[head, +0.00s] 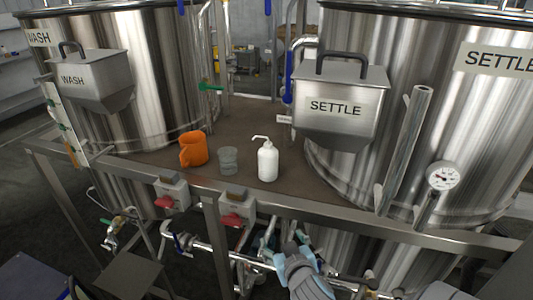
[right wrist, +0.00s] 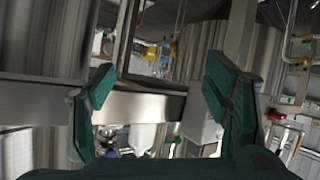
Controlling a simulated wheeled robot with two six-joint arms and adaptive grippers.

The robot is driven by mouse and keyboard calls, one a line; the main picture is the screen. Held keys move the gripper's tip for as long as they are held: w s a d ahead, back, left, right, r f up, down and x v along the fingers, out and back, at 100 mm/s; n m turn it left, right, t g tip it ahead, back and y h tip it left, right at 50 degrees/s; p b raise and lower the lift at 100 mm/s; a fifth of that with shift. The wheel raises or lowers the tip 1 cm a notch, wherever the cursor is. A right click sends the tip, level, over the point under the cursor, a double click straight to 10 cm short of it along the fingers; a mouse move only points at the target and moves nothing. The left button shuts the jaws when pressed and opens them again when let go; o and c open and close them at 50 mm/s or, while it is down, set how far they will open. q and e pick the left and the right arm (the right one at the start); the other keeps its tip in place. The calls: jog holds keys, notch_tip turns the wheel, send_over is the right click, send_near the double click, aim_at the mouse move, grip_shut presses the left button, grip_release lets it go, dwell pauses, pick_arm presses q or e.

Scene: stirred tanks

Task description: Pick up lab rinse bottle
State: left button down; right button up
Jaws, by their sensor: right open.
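The lab rinse bottle (head: 268,163) is white with a thin bent spout pointing left. It stands upright on the brown platform (head: 235,120) between the two tanks, near the front edge. My right gripper (head: 284,242) is below and in front of that edge in the head view, apart from the bottle. In the right wrist view its two green-padded fingers (right wrist: 158,88) are spread with nothing between them. I cannot make out the bottle for sure in the right wrist view. My left gripper is not in view.
An orange jug (head: 194,149) and a clear beaker (head: 228,161) stand left of the bottle. The SETTLE box (head: 340,105) and its tank (head: 440,120) are close on the right. A metal rail (head: 330,218) and red-handled switches (head: 236,210) line the front edge.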

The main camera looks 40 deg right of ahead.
aim_at(270, 157)
jog(key=w+d+r+m+t+h, duration=0.1)
jog(key=w+r+t, duration=0.1)
jog(key=r, duration=0.6)
jog(key=w+d+r+m+t+h, duration=0.1)
jog(key=w+r+t, duration=0.15)
jog(key=r, duration=0.55)
jog(key=p+x, duration=0.1)
jog(key=x, duration=1.1)
jog(key=shift+w+d, duration=0.15)
jog(key=shift+w, duration=0.05)
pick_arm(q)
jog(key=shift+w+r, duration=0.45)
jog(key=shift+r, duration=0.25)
pick_arm(e)
jog(key=shift+w+d+f, duration=0.1)
jog(key=shift+w+d, duration=0.1)
jog(key=shift+w, duration=0.2)
